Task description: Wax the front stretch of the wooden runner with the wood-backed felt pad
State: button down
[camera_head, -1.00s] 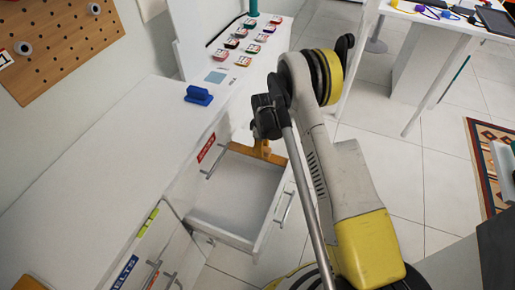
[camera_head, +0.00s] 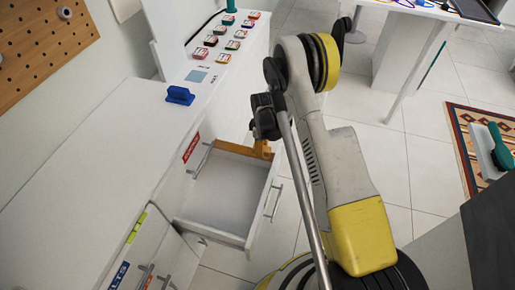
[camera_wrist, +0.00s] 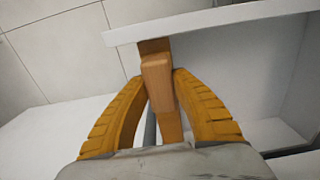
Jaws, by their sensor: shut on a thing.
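My gripper (camera_wrist: 160,85) has its two ribbed orange fingers closed around a wooden block (camera_wrist: 157,68), which I take to be the wood-backed felt pad. A wooden strip (camera_wrist: 172,125) runs below the block between the fingers. I cannot tell whether it is part of the pad or the runner. In the head view, the orange-brown fingers and wood (camera_head: 262,150) show at the far right corner of the drawer (camera_head: 225,195).
A blue block with a handle (camera_head: 180,95) sits on the white cabinet top (camera_head: 100,150). Several small coloured tins (camera_head: 222,58) stand farther back. A green-handled brush (camera_head: 501,145) lies at the right. Tiled floor (camera_head: 375,110) is open beyond my arm.

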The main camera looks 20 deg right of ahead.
aim_at(235, 148)
jog(key=shift+w+a, duration=1.2)
jog(key=shift+a, duration=0.4)
jog(key=shift+w+a, duration=1.15)
jog(key=shift+a, duration=0.5)
jog(key=shift+w+a, duration=1.2)
jog(key=shift+a, duration=0.4)
notch_tip(235, 148, up, 7)
jog(key=p, duration=0.3)
